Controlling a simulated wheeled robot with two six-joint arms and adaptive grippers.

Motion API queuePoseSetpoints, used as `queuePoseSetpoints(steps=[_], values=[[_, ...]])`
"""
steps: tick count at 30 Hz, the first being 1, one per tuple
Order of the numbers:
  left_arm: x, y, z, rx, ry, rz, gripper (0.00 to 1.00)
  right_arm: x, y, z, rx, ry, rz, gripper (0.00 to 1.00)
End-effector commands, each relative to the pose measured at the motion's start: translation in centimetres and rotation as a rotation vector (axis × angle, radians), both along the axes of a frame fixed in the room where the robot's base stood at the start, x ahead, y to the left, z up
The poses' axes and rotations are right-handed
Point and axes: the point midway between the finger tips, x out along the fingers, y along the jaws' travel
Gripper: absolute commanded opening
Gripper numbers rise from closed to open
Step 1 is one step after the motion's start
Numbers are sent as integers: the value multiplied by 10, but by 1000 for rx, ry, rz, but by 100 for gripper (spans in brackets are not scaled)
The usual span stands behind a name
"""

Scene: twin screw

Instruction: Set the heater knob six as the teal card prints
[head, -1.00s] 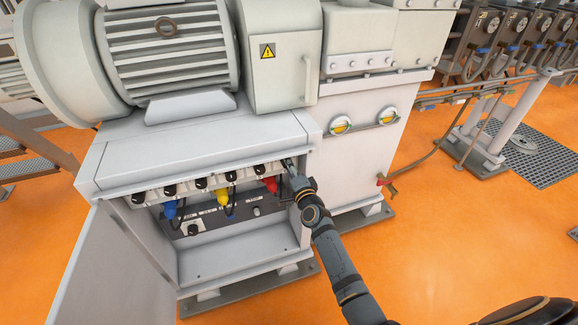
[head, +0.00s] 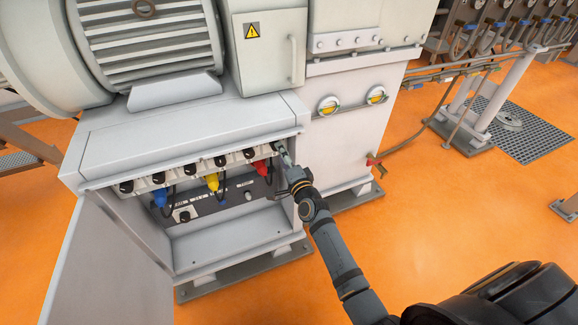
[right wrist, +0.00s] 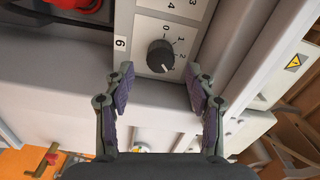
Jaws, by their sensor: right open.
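In the head view the right gripper (head: 284,158) is at the right end of the knob row and hides knob six. I cannot make out a teal card in either view. My left gripper is not in view.
Several other black knobs (head: 190,170) line the panel to the left. Blue (head: 160,197), yellow (head: 212,181) and red (head: 260,167) plugs hang beneath them. The cabinet's top ledge (head: 185,130) overhangs the row. An open door (head: 85,260) stands at the left.

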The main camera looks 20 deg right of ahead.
Motion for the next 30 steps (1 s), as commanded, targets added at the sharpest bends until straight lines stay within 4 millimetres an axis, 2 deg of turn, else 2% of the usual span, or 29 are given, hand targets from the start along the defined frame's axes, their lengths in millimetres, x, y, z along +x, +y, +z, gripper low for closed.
queuePoseSetpoints(steps=[3, 6, 10, 15, 27, 30], values=[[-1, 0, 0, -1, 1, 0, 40, -32, -1, -2, 2, 4, 0, 56], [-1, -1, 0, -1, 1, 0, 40, -53, -2, -1, 1, 3, -1, 56], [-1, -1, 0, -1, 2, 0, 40, -72, -3, -1, 1, 2, 0, 56], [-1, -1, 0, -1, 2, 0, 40, -81, -3, 0, 1, 0, -1, 56], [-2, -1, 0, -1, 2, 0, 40, -80, -3, 0, 1, 1, 0, 56], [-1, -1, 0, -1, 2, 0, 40, -81, -2, -10, -19, 21, 4, 56]])
